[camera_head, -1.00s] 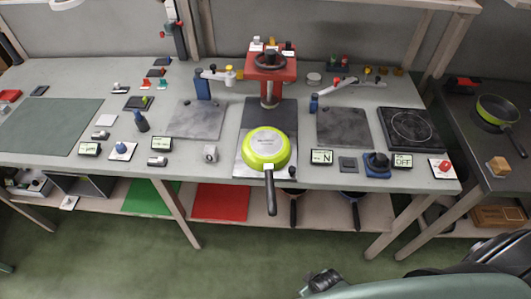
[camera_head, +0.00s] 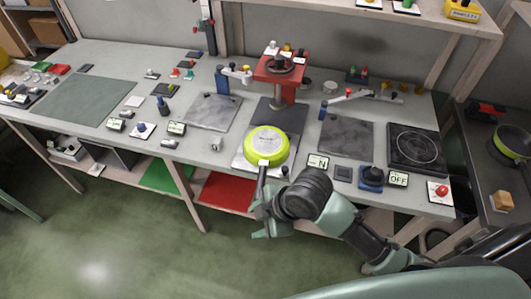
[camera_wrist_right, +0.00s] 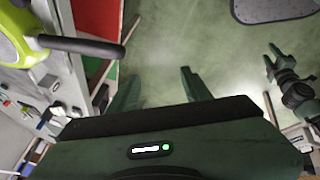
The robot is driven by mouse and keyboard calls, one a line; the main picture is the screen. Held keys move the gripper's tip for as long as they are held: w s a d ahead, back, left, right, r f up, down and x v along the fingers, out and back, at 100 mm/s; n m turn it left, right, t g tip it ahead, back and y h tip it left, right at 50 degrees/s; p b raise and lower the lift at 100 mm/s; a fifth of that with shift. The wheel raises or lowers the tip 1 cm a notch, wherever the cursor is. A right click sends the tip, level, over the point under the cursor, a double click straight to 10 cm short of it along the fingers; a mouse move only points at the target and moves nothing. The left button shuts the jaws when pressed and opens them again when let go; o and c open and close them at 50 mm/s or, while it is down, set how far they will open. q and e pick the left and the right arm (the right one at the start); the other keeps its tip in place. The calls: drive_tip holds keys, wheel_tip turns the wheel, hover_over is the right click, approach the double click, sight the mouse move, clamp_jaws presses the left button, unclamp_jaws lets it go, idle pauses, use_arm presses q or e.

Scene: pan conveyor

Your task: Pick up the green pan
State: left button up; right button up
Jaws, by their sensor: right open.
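The green pan (camera_head: 266,142) lies upside down on a plate at the front of the worktable, its black handle pointing over the front edge. In the right wrist view the pan (camera_wrist_right: 14,35) is at the upper left, its handle reaching right. My right gripper (camera_head: 263,222) is just below the handle, in front of the table edge. In the right wrist view my right gripper's fingers (camera_wrist_right: 160,90) are apart, with nothing between them. The handle is outside them, to the upper left. My left gripper (camera_wrist_right: 275,62) appears small at the right of that view; its jaw state is unclear.
A red press (camera_head: 280,68) stands behind the pan. A sign marked N (camera_head: 318,161) and a blue knob (camera_head: 371,176) sit to the right. A red board (camera_head: 226,190) lies on the shelf below. Another green-rimmed pan (camera_head: 512,143) is on the right side table.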

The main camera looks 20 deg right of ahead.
drive_tip(key=w+n+g, duration=0.1)
drive_tip(key=w+n, duration=0.5)
drive_tip(key=n, duration=0.2)
drive_tip(key=n+g+h, duration=0.1)
drive_tip(key=n, duration=0.5)
approach(262, 182)
drive_tip(key=a+f, duration=0.1)
drive_tip(key=f, duration=0.1)
drive_tip(key=p+x, duration=0.2)
drive_tip(key=x, duration=0.4)
drive_tip(key=shift+w+f, duration=0.15)
drive_tip(key=shift+f, duration=0.5)
clamp_jaws()
use_arm(q)
wheel_tip(262, 182, up, 2)
drive_tip(key=shift+w+r, duration=0.1)
drive_tip(key=shift+r, duration=0.05)
use_arm(e)
drive_tip(key=shift+w+r, duration=0.1)
drive_tip(key=shift+w, duration=0.05)
